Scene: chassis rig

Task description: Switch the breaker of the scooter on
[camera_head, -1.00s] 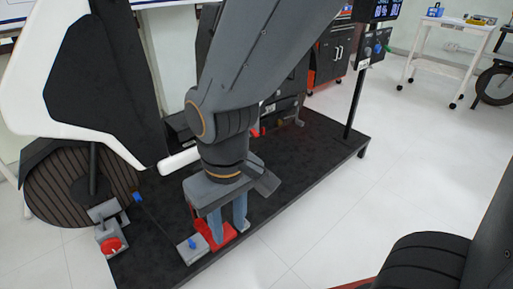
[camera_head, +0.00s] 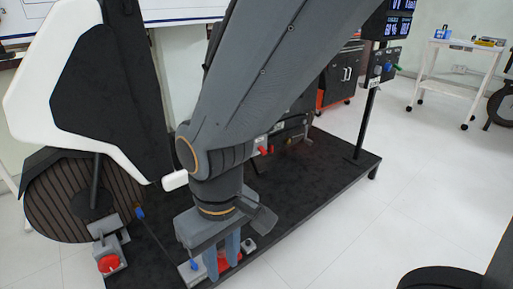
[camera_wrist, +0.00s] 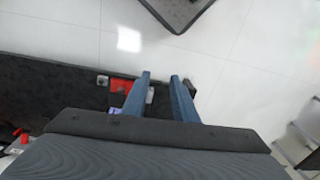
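The scooter's white and black bodywork (camera_head: 35,95) stands at the left on a dark platform. I cannot tell for certain which part is the breaker. A red part (camera_head: 229,266) lies at the platform's front edge, partly hidden behind my gripper (camera_head: 222,268). In the wrist view the red part (camera_wrist: 122,86) shows left of the fingertips, partly behind the left finger. A red lever (camera_head: 265,151) shows farther back, beside my arm.
A red knob (camera_head: 108,263) on a grey block, a blue lever (camera_head: 139,212) and a blue knob (camera_head: 194,266) are near the platform's left front. A post holds a control panel (camera_head: 385,68).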

